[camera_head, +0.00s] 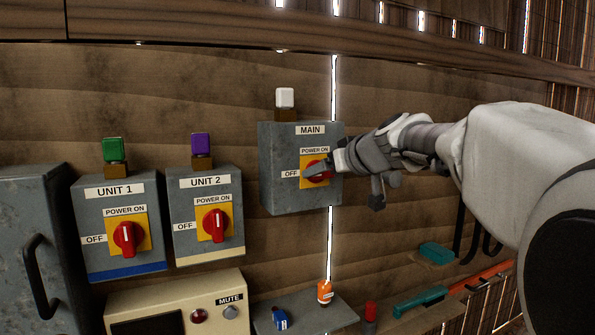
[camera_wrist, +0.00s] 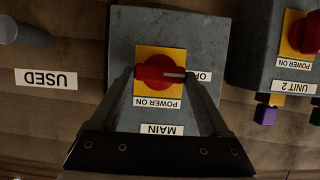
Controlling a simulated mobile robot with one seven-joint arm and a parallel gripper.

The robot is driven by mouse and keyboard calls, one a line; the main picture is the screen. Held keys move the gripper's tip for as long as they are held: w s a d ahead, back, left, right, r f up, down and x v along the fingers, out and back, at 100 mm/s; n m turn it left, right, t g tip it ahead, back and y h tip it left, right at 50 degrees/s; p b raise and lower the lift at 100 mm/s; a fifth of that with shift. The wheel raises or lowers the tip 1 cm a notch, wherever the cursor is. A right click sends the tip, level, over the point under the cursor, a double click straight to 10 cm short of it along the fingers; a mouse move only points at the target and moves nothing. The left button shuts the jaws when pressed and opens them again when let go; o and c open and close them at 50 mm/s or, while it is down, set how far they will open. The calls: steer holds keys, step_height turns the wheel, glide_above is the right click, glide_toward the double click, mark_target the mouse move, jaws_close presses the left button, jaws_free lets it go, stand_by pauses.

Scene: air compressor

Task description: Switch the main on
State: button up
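The MAIN box (camera_head: 284,195) is a grey box on the wooden wall, with a red knob (camera_head: 317,168) on a yellow plate. The wrist view shows the box upside down; there the knob (camera_wrist: 158,72) lies with its handle sideways and its white mark towards the OFF label (camera_wrist: 204,77). My gripper (camera_wrist: 160,76) is in front of the box, its two fingers apart, one on each side of the knob. I cannot tell whether they touch it. In the head view my gripper (camera_head: 325,172) partly hides the knob.
UNIT 2 (camera_head: 208,240) and UNIT 1 (camera_head: 118,255) boxes with red knobs hang to the left. A white lamp (camera_head: 285,98) tops the MAIN box. A beige panel (camera_head: 175,290) and a grey shelf (camera_head: 335,318) with small items are below. A USED label (camera_wrist: 46,78) is beside MAIN.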

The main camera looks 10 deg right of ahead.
steer(key=c, duration=0.7)
steer(key=shift+f+b, duration=0.1)
steer(key=shift+b, duration=0.2)
steer(key=shift+w+d+f+m+y+b, duration=0.1)
steer(key=shift+d+m+y+b, duration=0.1)
steer(key=shift+m+y+b, duration=0.65)
steer(key=m+b, duration=0.1)
steer(key=m+y+b, duration=0.2)
steer(key=m, duration=0.1)
steer(key=shift+w+d+f+g, duration=0.1)
steer(key=shift+d+f+g, duration=0.05)
steer(key=shift+d+g, duration=0.15)
steer(key=m+y+b, duration=0.2)
steer(key=m, duration=0.1)
steer(key=shift+f+m, duration=0.15)
steer(key=shift+m, duration=0.2)
steer(key=m+t+y+b, duration=0.1)
steer(key=m+y+b, duration=0.1)
steer(key=m, duration=0.2)
steer(key=shift+d+f, duration=0.1)
steer(key=shift+t, duration=0.3)
